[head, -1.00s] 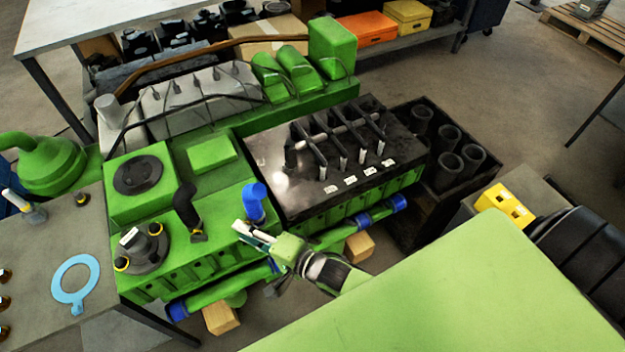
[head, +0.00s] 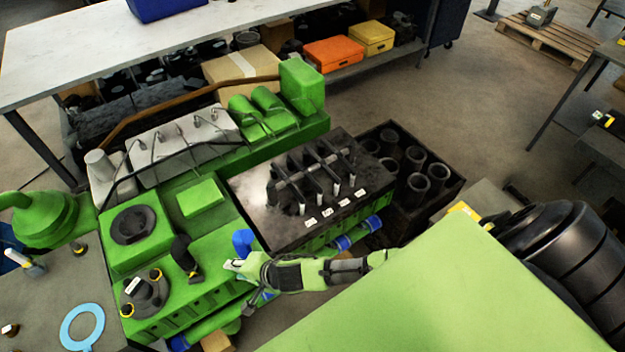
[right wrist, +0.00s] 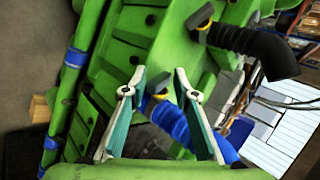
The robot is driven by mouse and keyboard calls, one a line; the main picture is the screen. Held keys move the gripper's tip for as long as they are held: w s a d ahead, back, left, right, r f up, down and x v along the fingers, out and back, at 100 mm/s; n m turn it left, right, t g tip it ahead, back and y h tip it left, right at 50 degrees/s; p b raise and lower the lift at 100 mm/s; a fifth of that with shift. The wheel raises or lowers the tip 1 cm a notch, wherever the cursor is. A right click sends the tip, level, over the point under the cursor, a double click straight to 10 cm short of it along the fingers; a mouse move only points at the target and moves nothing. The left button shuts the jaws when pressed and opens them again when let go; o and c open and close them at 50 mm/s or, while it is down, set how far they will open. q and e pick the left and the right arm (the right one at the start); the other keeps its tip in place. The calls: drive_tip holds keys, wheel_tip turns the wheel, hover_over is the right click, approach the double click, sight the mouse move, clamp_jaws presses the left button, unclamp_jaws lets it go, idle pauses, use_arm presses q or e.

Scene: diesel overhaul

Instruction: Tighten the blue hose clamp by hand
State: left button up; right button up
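A short, bent blue hose (head: 242,242) stands on the near side of the green engine block. In the right wrist view the ribbed blue hose (right wrist: 172,122) runs between and beyond my fingers. The hose clamp (right wrist: 158,95) at its lower end shows small and partly hidden there. In the head view my right gripper (head: 234,266) is at the base of the blue hose and hides the clamp. In the right wrist view my right gripper (right wrist: 158,80) is open, its two fingers spread on either side of the hose end. My left gripper is not in view.
A black hose (head: 183,252) with its own clamp stands just left of the blue hose. A green pipe with blue couplings (head: 341,242) runs along the block's near side. A dark crate of cylinder liners (head: 452,190) is at the right. A light-blue ring (head: 67,323) lies on the left table.

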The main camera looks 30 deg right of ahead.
drive_tip(key=shift+w+r+p, duration=0.15)
drive_tip(key=shift+r+p, duration=0.15)
drive_tip(key=shift+p, duration=0.2)
drive_tip(key=shift+s+f+g, duration=0.15)
drive_tip(key=shift+s+g, duration=0.05)
drive_tip(key=shift+g, duration=0.1)
drive_tip(key=b+v, duration=0.3)
drive_tip(key=v, duration=1.1)
drive_tip(key=w+d+f+n+h+b, duration=0.1)
drive_tip(key=w+d+f+n+b, duration=0.15)
drive_tip(key=f, duration=0.65)
drive_tip(key=w+d+f+n+h+b, duration=0.15)
drive_tip(key=d+f+b, duration=0.25)
drive_tip(key=f, duration=0.6)
drive_tip(key=s+d+f+n+b, duration=0.2)
drive_tip(key=s+d+f+b, duration=0.1)
drive_tip(key=f, duration=0.6)
drive_tip(key=s+d+f+n+g+h+b, duration=0.1)
drive_tip(key=s+d+f+n+b, duration=0.1)
drive_tip(key=f, duration=0.7)
drive_tip(key=shift+s+d+g+b, duration=0.3)
drive_tip(key=shift+s+d+b, duration=0.15)
drive_tip(key=shift+s+b, duration=0.35)
